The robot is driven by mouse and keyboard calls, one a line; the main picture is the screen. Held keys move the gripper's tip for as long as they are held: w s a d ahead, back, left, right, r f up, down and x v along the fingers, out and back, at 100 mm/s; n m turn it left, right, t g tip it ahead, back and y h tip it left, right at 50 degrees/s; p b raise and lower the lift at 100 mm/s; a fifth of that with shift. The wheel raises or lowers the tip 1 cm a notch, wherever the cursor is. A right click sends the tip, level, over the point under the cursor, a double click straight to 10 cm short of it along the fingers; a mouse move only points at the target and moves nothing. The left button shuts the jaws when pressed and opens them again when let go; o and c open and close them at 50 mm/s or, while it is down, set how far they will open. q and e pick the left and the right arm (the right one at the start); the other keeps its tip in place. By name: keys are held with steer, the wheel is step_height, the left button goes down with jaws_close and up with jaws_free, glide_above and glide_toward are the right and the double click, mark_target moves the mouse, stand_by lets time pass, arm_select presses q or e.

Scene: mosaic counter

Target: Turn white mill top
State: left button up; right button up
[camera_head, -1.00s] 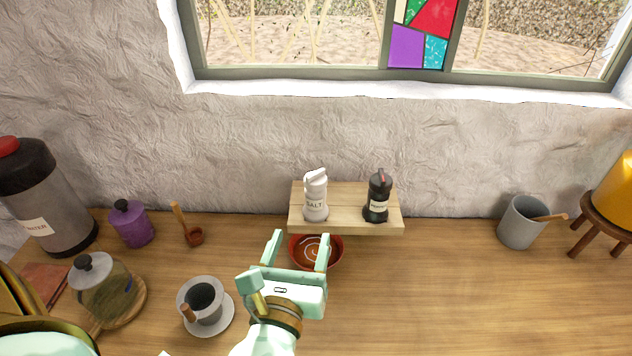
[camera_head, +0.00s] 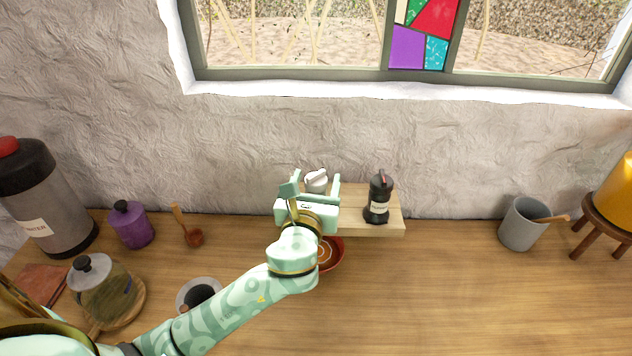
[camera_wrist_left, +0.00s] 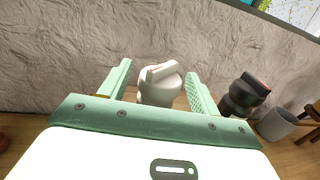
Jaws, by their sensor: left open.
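The white salt mill (camera_head: 317,180) stands on the wooden shelf board, and only its top shows above my left gripper (camera_head: 316,187) in the head view. In the left wrist view the white mill (camera_wrist_left: 159,84) stands between the two fingers of my left gripper (camera_wrist_left: 158,85), with its handled top visible. The fingers are open, with gaps on both sides of the mill. The mill's label and lower body are hidden. My right gripper is not in view.
A black mill (camera_head: 379,197) stands to the right on the same wooden shelf (camera_head: 392,227). A red bowl (camera_head: 333,256) sits below, partly hidden by my arm. A grey cup (camera_head: 521,224) is farther right. The counter's right middle is clear.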

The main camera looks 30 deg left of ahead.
arm_select(q)
steer(key=shift+w, duration=0.15)
steer(key=c, duration=1)
